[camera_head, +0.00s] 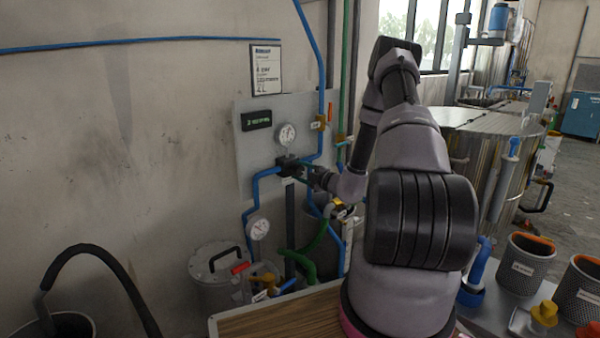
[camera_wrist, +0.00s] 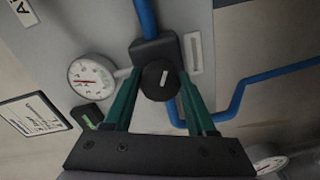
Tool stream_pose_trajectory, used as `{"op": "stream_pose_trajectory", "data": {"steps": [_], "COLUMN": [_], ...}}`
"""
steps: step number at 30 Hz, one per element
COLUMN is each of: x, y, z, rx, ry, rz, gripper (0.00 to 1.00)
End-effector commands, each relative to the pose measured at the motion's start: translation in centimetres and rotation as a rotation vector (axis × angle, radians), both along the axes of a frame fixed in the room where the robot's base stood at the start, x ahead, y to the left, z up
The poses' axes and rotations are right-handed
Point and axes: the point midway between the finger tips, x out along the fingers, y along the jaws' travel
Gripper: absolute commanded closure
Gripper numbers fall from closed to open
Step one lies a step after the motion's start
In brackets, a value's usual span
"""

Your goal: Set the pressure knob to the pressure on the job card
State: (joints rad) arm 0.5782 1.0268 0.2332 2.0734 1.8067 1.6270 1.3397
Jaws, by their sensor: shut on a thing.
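The pressure knob (camera_wrist: 160,82) is a round black knob with a white mark, on a dark block fed by blue pipe. In the wrist view my gripper (camera_wrist: 160,90) has its two green fingers on either side of the knob, shut on it. In the head view my gripper (camera_head: 301,170) reaches the dark block (camera_head: 287,161) on the grey wall panel, and the knob is too small to make out. A round white gauge (camera_head: 287,135) with a red needle sits beside the block; it also shows in the wrist view (camera_wrist: 91,76). The job card (camera_head: 266,69) hangs above the panel, its text too small to read.
A dark display with green characters (camera_head: 256,120) is on the panel, its reading unclear. A second gauge (camera_head: 258,228) is lower on the blue piping. Blue and green pipes run close around the gripper. A metal tank (camera_head: 487,150) stands to the right.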

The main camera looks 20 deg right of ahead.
Motion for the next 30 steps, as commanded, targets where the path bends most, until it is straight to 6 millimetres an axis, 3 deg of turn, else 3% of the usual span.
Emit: {"op": "stream_pose_trajectory", "data": {"steps": [16,17,18,30], "x": [-0.1,-0.1,-0.1,-0.44], "y": [-0.15,-0.16,-0.15,-0.26], "z": [-0.18,-0.19,-0.18,-0.07], "rx": [0.021,0.021,0.021,0.021], "ry": [0.013,0.013,0.013,0.01], "rz": [-0.002,-0.002,-0.002,-0.001], "gripper": [0.99,0.32,0.17,0.14]}}
